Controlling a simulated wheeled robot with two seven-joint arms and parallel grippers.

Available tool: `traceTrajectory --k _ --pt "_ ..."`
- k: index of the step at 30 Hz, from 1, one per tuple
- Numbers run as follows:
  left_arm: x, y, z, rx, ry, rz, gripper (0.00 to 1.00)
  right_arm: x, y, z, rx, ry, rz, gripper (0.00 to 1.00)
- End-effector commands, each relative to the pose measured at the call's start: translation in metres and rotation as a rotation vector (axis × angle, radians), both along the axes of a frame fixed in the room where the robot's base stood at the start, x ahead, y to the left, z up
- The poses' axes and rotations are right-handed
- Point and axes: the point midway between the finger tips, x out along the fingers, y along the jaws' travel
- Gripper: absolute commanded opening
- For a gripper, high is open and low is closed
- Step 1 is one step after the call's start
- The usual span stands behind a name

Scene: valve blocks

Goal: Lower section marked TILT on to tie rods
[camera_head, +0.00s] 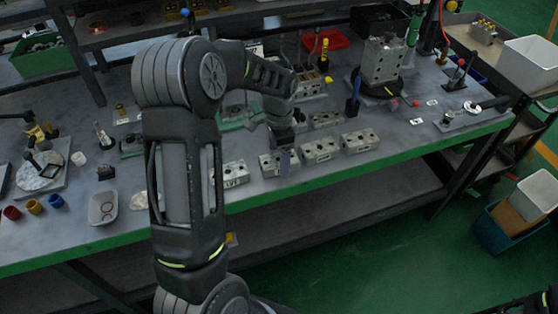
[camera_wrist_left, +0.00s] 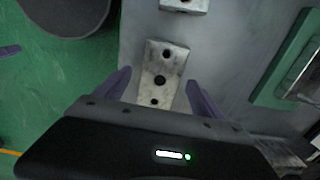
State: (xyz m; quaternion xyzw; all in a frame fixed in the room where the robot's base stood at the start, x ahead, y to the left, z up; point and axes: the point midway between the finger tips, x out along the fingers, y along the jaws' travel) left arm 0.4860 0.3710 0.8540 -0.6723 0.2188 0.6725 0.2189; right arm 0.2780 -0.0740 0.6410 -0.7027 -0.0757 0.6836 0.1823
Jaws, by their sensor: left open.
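A row of grey metal valve blocks stands along the front of the bench. My left gripper (camera_head: 284,156) points down at one block (camera_head: 268,167) in this row. In the left wrist view the block (camera_wrist_left: 160,72) has a row of holes on top and lies between the two purple fingers of the open gripper (camera_wrist_left: 160,95). A gap shows beside the block, and I cannot tell whether the fingers touch it. The front labels are too small to read surely, so I cannot tell which is TILT. My right gripper is out of view.
Other blocks stand close by, one to the left (camera_head: 235,174) and two to the right (camera_head: 320,150), (camera_head: 360,141). A tall block assembly (camera_head: 382,62) stands at the back right. A blue-handled tool (camera_head: 353,95) stands upright before it. The bench's green front edge (camera_head: 400,152) is near.

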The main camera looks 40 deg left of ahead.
Motion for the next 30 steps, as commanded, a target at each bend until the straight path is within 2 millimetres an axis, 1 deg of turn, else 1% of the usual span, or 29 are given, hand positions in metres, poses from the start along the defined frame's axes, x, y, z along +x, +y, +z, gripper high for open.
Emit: traceTrajectory --k 3,6,23,30 --pt "-0.001 0.0 -0.015 -0.001 0.004 0.0 0.78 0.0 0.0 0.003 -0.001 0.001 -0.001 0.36" --pt "0.0 0.0 -0.02 0.0 0.0 0.0 0.78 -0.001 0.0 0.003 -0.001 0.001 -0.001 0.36" --pt "0.0 0.0 -0.02 0.0 0.0 0.0 0.78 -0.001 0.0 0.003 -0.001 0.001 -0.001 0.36" --pt "0.0 0.0 -0.02 0.0 0.0 0.0 0.59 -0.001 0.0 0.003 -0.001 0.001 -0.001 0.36"
